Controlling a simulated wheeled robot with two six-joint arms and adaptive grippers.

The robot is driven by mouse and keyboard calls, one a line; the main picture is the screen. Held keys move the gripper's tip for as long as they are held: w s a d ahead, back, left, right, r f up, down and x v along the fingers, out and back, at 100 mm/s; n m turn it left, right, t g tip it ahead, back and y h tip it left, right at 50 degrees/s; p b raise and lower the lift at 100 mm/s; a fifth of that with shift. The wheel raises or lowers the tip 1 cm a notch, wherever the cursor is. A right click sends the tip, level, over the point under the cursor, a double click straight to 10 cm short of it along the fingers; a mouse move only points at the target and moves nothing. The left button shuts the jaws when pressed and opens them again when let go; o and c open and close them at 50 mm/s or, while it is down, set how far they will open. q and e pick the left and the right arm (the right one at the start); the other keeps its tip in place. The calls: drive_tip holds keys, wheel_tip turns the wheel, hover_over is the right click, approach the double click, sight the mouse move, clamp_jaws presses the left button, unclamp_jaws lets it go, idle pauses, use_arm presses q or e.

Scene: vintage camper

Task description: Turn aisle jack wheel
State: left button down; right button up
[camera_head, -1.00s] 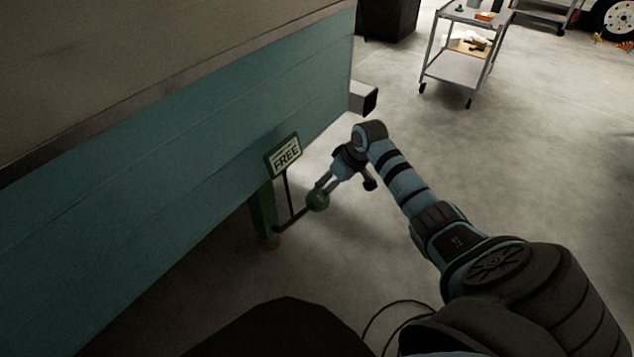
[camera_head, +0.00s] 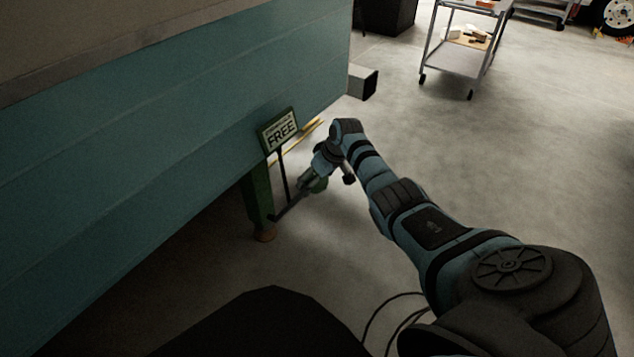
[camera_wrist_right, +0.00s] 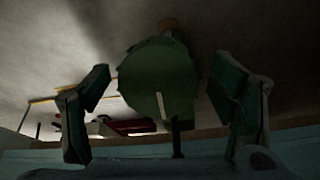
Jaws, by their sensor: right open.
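The green jack wheel (camera_head: 318,184) sits at the end of a dark rod beside the green jack leg (camera_head: 258,203), under the camper's edge. In the right wrist view the wheel (camera_wrist_right: 158,80) is a round green disc with a pale mark on its face. My right gripper (camera_head: 309,183) is at the wheel in the head view, partly covering it. In the right wrist view its fingers (camera_wrist_right: 165,88) are open, one on each side of the wheel, with gaps visible. My left gripper is not in view.
The teal camper wall (camera_head: 150,150) fills the left. A square grey beam end (camera_head: 364,82) juts out above. A cart (camera_head: 458,55) stands farther back. The floor to the right is clear.

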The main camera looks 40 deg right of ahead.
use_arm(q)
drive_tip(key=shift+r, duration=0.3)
use_arm(e)
drive_tip(key=shift+f, duration=0.1)
drive_tip(key=shift+c, duration=0.3)
drive_tip(key=c, duration=1.1)
